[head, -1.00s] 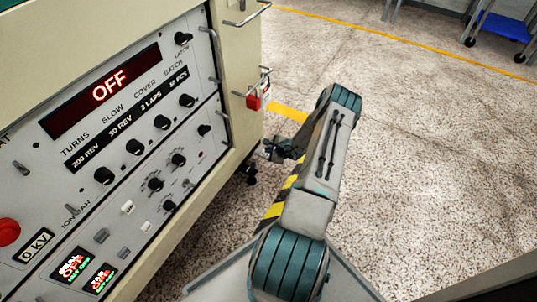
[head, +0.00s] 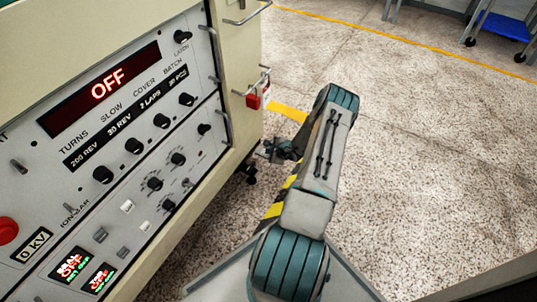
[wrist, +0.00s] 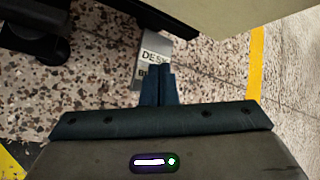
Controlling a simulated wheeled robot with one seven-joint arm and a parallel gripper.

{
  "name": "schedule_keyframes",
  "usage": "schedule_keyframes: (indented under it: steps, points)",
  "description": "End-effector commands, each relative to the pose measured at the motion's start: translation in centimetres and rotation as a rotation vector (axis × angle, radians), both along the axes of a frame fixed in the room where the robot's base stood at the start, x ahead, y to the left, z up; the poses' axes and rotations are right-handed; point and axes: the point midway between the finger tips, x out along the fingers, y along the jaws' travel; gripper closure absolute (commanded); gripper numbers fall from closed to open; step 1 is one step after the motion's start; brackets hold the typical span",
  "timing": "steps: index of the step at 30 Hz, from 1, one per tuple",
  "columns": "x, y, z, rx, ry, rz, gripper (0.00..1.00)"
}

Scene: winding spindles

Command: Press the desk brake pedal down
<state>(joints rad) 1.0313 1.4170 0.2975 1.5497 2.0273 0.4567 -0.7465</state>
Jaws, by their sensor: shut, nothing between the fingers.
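The desk brake pedal (wrist: 146,54) shows in the wrist view as a pale grey plate on the speckled floor, with lettering that begins "DESK". Its lower part is hidden behind my gripper's fingers. My gripper (wrist: 158,72) is shut and empty, and its fingertips overlap the plate in the picture. I cannot tell whether they touch it. In the head view my gripper (head: 272,153) is small and low beside the cabinet's right side, and the pedal cannot be made out there.
The cream cabinet (head: 238,50) with its control panel (head: 120,120) stands at the left; its display reads OFF. A red padlock (head: 253,99) hangs on its side. A dark caster (wrist: 35,40) is at upper left in the wrist view. Open floor (head: 430,150) lies to the right.

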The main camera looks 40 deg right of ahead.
Motion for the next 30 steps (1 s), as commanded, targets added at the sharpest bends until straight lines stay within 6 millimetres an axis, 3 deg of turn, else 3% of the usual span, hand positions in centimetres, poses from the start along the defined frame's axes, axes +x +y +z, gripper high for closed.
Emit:
schedule_keyframes:
  steps: [30]
  points:
    - [0.01,0.02,-0.90,-0.001,0.000,0.001,1.00]
